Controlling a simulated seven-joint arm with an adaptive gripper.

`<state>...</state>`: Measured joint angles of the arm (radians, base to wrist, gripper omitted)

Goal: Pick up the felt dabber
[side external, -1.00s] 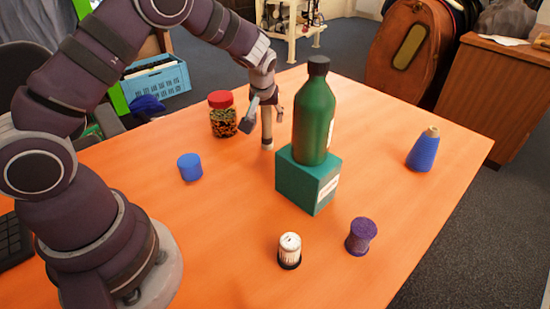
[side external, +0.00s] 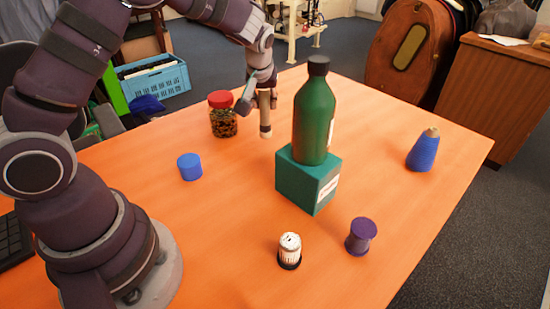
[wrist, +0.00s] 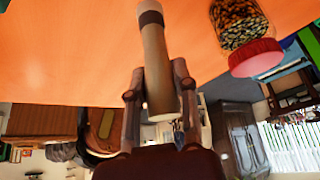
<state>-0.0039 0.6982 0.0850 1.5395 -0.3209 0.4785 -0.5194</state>
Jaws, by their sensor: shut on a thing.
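The felt dabber is a slim, pale tan, upright cylinder (side external: 265,115) with a darker band close to its lower end. In the side view its lower end seems a little above the orange table. My gripper (side external: 261,99) is shut on its upper part. In the wrist view the dabber (wrist: 156,60) runs between the two fingers of my gripper (wrist: 160,88), its banded end pointing away towards the table.
A red-lidded jar (side external: 223,118) stands just left of the dabber. A green bottle (side external: 314,120) on a teal box (side external: 300,180) stands to the right. A blue cylinder (side external: 190,168), white-and-black shaker (side external: 290,250), purple spool (side external: 361,237) and blue cone (side external: 423,152) stand apart.

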